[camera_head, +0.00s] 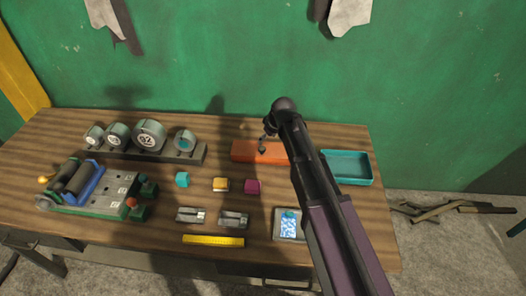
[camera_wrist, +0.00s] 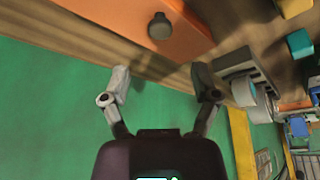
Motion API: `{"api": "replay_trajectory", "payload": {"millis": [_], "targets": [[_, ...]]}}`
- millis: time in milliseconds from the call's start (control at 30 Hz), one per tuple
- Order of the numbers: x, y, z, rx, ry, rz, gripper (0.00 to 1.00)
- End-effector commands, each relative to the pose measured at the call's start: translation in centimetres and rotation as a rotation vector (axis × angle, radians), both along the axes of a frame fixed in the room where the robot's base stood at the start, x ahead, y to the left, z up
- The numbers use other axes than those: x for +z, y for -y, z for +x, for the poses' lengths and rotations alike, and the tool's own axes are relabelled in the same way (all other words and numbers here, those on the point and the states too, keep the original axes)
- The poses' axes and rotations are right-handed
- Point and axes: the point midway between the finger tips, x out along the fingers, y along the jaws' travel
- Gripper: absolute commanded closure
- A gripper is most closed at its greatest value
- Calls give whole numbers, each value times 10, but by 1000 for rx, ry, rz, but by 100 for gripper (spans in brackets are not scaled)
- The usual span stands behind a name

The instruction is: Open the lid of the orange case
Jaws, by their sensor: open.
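The orange case (camera_head: 243,151) lies at the back of the wooden table, partly hidden behind my arm. No raised lid shows on it. In the wrist view the orange surface of the case (camera_wrist: 120,18) fills the top, with a round dark grey knob (camera_wrist: 160,26) on it. My gripper (camera_head: 264,147) is at the case in the head view, its tips small and dark there. In the wrist view my gripper (camera_wrist: 159,82) is open, its two fingers wide apart with nothing between them. The knob is beyond the fingertips, apart from them.
A teal tray (camera_head: 347,168) stands right of the case. Left of it is a rack of round gauges (camera_head: 150,136). A green wall (camera_head: 220,60) rises behind the table.

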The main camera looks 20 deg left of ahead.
Motion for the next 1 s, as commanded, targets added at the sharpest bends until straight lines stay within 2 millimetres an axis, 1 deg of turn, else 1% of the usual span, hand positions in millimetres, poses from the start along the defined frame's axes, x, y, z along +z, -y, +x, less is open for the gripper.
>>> {"api": "replay_trajectory", "payload": {"millis": [33,700,1000], "targets": [[-8,-2,2,0,0,0,22],[-58,-20,12,1,0,0,22],[-71,-25,15,1,0,0,22]]}}
